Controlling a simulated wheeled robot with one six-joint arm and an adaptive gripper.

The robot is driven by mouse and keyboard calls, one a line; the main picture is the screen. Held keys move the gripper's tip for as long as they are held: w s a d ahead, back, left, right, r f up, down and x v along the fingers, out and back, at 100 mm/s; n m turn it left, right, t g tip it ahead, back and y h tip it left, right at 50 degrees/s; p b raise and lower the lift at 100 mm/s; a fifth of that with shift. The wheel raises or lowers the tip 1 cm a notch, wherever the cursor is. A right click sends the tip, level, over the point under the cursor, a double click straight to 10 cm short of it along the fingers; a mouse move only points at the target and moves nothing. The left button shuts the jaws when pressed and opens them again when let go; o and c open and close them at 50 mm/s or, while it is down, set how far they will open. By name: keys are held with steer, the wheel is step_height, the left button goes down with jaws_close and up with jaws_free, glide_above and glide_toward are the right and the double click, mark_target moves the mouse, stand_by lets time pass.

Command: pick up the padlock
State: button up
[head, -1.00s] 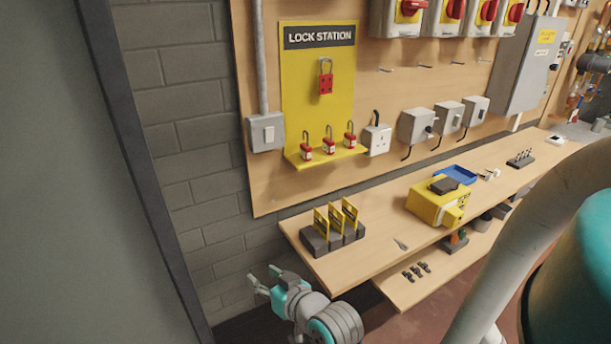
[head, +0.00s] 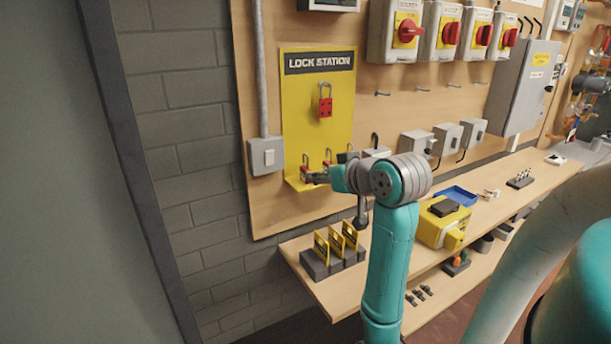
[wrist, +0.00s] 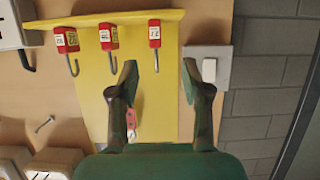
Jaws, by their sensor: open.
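Three red padlocks with white number labels stand in a row on the yellow shelf (wrist: 95,18) of the lock station. The wrist view is upside down, so their shackles point down there. The padlock at the row's end (wrist: 154,35) is the left one in the head view (head: 304,170), partly hidden by my gripper. The middle padlock (wrist: 108,37) and the far one (wrist: 66,40) lie to its left in the wrist view. My gripper (wrist: 160,75) is open and empty, its fingertips apart on either side of the end padlock's shackle, apparently not touching it.
A red hasp (head: 325,103) hangs on the yellow board above the shelf. A grey switch box (wrist: 208,68) sits close beside one fingertip. Below, the bench holds a rack of yellow tags (head: 335,250) and a yellow box (head: 437,228).

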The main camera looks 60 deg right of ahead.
steer(key=shift+s+d+x, duration=0.1)
steer(key=shift+d+x, duration=0.05)
steer(key=shift+x, duration=2.5)
steer(key=shift+s+d+x, duration=0.15)
steer(key=shift+x, duration=2.5)
steer(key=shift+f, duration=0.1)
jaws_close()
